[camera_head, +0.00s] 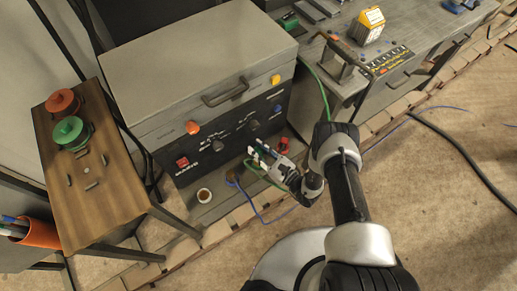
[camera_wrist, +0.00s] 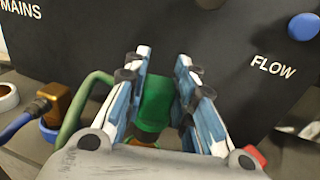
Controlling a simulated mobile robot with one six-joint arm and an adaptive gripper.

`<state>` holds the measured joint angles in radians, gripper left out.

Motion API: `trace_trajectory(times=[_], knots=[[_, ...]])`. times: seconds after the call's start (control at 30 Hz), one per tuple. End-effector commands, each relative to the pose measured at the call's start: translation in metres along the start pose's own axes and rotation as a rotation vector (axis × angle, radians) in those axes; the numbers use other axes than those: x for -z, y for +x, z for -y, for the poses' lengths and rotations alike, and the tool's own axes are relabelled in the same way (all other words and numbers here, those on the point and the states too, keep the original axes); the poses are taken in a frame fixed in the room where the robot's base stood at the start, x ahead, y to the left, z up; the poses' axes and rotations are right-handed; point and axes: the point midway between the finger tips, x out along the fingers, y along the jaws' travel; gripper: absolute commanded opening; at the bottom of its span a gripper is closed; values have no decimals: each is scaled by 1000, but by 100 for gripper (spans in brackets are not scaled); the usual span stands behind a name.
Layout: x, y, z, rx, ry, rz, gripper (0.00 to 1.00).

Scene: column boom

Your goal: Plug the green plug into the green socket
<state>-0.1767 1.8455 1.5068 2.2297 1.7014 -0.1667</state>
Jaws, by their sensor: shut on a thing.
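My gripper (camera_wrist: 164,60) is shut on the green plug (camera_wrist: 155,102), which sits between its two blue-and-white fingers. In the head view my gripper (camera_head: 263,155) is low in front of the black panel, above the grey ledge. A green cable (camera_wrist: 84,103) loops up at the left of the fingers in the wrist view. I cannot make out the green socket; the fingers and gripper body cover the area below the plug. I cannot tell whether the plug touches anything.
A brown plug (camera_wrist: 56,100) with a blue cable stands in a blue socket (camera_wrist: 48,130) left of my gripper. The black panel (camera_head: 225,148) with knobs rises behind. A cup (camera_head: 204,195) stands on the ledge. A red part (camera_head: 283,145) is close to the gripper's right.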

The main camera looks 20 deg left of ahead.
Motion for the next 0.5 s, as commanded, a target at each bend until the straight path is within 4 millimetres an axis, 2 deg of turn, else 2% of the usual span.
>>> trace_trajectory(times=[0.03,0.3,0.5], knots=[[8,0,0,0,1,0,0],[36,0,0,1,0,0,0],[44,0,0,1,1,0,0]])
